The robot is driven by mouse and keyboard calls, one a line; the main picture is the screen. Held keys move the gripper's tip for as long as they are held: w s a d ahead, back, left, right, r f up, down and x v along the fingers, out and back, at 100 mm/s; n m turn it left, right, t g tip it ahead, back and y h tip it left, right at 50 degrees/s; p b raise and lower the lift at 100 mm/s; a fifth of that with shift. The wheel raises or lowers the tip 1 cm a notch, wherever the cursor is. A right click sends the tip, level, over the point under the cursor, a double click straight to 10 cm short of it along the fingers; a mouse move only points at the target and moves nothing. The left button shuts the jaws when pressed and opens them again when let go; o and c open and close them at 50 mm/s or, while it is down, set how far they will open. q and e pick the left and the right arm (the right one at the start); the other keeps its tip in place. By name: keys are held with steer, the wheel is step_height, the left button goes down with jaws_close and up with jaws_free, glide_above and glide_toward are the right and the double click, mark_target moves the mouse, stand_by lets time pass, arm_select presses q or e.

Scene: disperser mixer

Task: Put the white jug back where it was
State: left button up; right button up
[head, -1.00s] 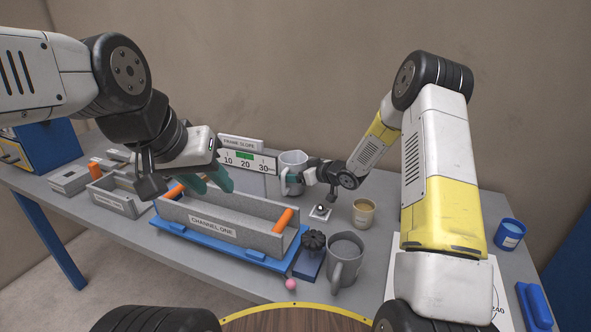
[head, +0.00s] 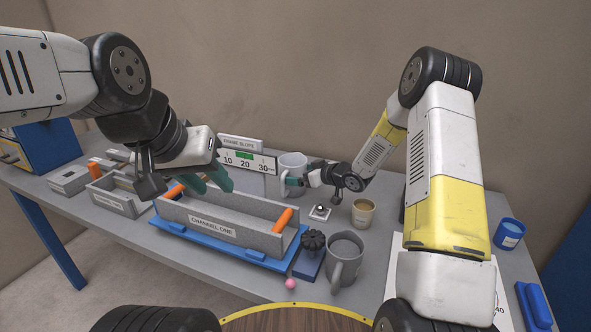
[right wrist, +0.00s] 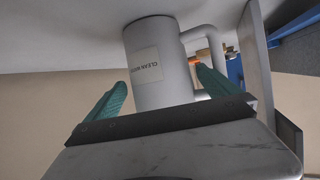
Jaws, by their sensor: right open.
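The white jug (head: 292,164) stands at the back of the table, right of the slope gauge. In the right wrist view it appears upside down, with a text label on its body (right wrist: 155,85) and a handle at one side. My right gripper (head: 294,181) is open at the jug; in the wrist view its teal fingers (right wrist: 160,88) are apart on both sides of the body, one close to the handle. Whether they touch the jug is unclear. My left gripper (head: 206,184) is open above the left end of the grey channel, near its orange handle (head: 174,191).
The channel (head: 215,229) rests on a blue base (head: 225,251). The slope gauge (head: 247,164) stands behind it. A small tan cup (head: 363,212), a grey mug (head: 345,262), a dark knob (head: 312,242) and a blue cup (head: 508,234) stand to the right.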

steer(key=s+d+r+m+t+h, duration=0.15)
steer(key=s+d+r+h, duration=0.25)
steer(key=s+d+r, duration=0.5)
steer(key=s+d+r+m+g+h, duration=0.1)
steer(key=s+d+r+m+h, duration=0.3)
steer(key=d+r, duration=0.5)
steer(key=s+a+r+m+g, duration=0.1)
steer(key=s+a, duration=0.1)
steer(key=s, duration=0.7)
steer(key=s+a+r+m+g, duration=0.1)
steer(key=s+r, duration=0.1)
steer(key=s, duration=0.7)
steer(key=s+a+r+m+g, duration=0.1)
steer(key=s+a+r, duration=0.1)
steer(key=s, duration=0.7)
steer(key=shift+s+a+r+g+y, duration=0.2)
steer(key=shift+a+r+g+y, duration=0.05)
steer(key=shift+a+g+y, duration=0.15)
